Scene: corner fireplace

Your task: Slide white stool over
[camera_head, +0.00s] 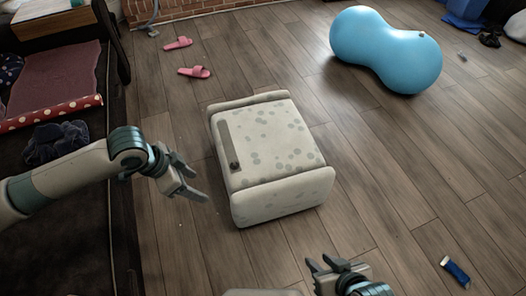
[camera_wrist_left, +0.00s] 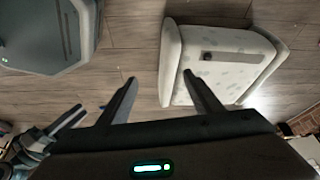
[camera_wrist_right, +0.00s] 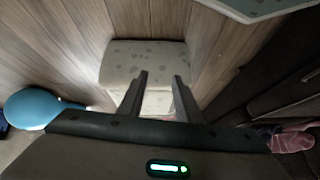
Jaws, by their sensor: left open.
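The white stool (camera_head: 275,145) is a low, boxy padded seat with grey spots and raised rolled edges, standing on the wood floor in the middle of the head view. A dark strip lies along its left side on top. It also shows in the left wrist view (camera_wrist_left: 222,65) and the right wrist view (camera_wrist_right: 143,62). My left gripper (camera_head: 199,183) is open and empty, left of the stool and apart from it. My right gripper (camera_head: 320,262) is open and empty, in front of the stool's near end; whether it touches cannot be told.
A blue peanut-shaped ball (camera_head: 385,50) stands at the back right. Two pink slippers (camera_head: 193,72) lie behind the stool to the left. A dark bed-like piece (camera_head: 60,85) fills the left side. A small blue and white object (camera_head: 455,270) lies front right. Floor right of the stool is clear.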

